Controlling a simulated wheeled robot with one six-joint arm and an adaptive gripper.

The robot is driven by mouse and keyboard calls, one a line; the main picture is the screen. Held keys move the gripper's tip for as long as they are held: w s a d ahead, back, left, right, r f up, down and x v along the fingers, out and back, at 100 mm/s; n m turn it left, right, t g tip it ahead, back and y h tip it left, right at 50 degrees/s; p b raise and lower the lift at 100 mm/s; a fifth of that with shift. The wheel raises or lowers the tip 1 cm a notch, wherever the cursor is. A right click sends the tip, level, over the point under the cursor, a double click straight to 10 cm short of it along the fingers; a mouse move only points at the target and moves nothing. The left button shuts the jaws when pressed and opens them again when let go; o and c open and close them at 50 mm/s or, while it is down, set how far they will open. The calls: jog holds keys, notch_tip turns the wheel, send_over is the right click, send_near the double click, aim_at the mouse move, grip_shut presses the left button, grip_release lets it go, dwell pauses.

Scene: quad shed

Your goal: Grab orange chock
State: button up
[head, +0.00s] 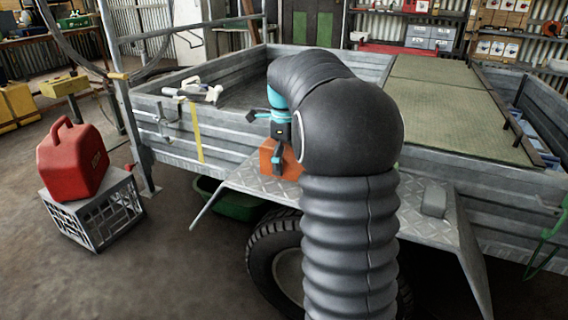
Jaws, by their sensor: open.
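The orange chock (268,157) sits on the grey checker-plate mudguard over the trailer wheel, against the trailer's side. My gripper (268,140) is at the chock, with one finger hanging down in front of it and another part reaching out to the left above it. The gripper is open. My dark arm hides the right side of the chock and part of the gripper, so I cannot tell whether the fingers touch it.
The trailer side wall (225,135) rises behind the mudguard (240,180). A red fuel can (72,160) stands on a grey crate (95,215) at left. A green tub (228,203) sits beside the tyre (265,255). The floor at lower left is clear.

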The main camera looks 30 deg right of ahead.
jog(key=c, duration=1.4)
jog(key=shift+c, duration=0.6)
jog(key=shift+r, duration=0.15)
